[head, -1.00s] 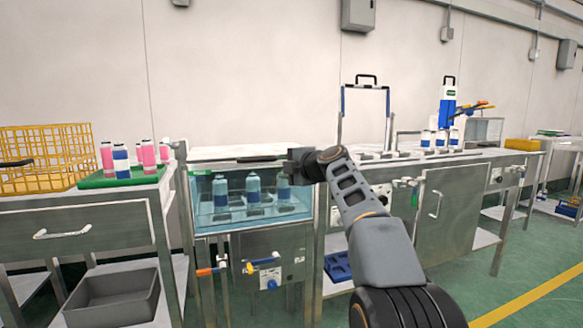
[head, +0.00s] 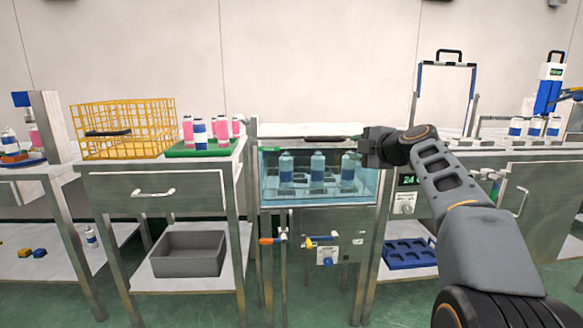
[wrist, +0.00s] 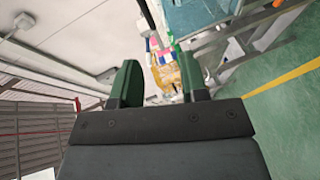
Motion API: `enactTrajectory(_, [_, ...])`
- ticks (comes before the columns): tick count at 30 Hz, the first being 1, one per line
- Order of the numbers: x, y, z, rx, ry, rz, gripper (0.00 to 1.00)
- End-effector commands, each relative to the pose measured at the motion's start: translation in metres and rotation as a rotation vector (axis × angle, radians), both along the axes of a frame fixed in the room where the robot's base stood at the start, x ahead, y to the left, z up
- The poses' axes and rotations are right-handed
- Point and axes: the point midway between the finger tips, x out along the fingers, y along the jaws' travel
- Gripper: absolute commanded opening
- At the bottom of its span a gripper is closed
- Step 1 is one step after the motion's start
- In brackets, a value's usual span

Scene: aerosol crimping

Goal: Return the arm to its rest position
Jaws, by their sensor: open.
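My arm reaches up from the lower right of the head view, and my gripper (head: 372,147) is at its end, in front of the right edge of the glass-fronted water bath (head: 318,194). In the wrist view my gripper (wrist: 158,82) shows two green fingers standing apart with nothing between them. The jaws are too small to make out in the head view. Beyond the fingers, the wrist view shows a tilted scene with the yellow basket.
Several bottles stand in the bath. Left of it, a steel table (head: 160,190) carries a yellow wire basket (head: 125,125) and a green tray (head: 205,150) with pink and white-blue bottles. A grey bin (head: 187,254) and a blue rack (head: 408,253) sit on lower shelves.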

Motion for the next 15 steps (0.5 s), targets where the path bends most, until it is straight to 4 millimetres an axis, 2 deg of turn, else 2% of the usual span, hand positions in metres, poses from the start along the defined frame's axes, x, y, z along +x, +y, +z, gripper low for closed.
enactTrajectory(1, [-0.007, 0.007, 0.021, 0.036, 0.049, -0.008, 0.40])
enactTrajectory(3, [-0.019, 0.016, 0.032, 0.108, 0.148, -0.033, 0.40])
enactTrajectory(8, [-0.055, 0.039, 0.048, 0.290, 0.415, -0.138, 0.40])
enactTrajectory(15, [-0.124, 0.062, 0.064, 0.526, 0.768, -0.399, 0.40])
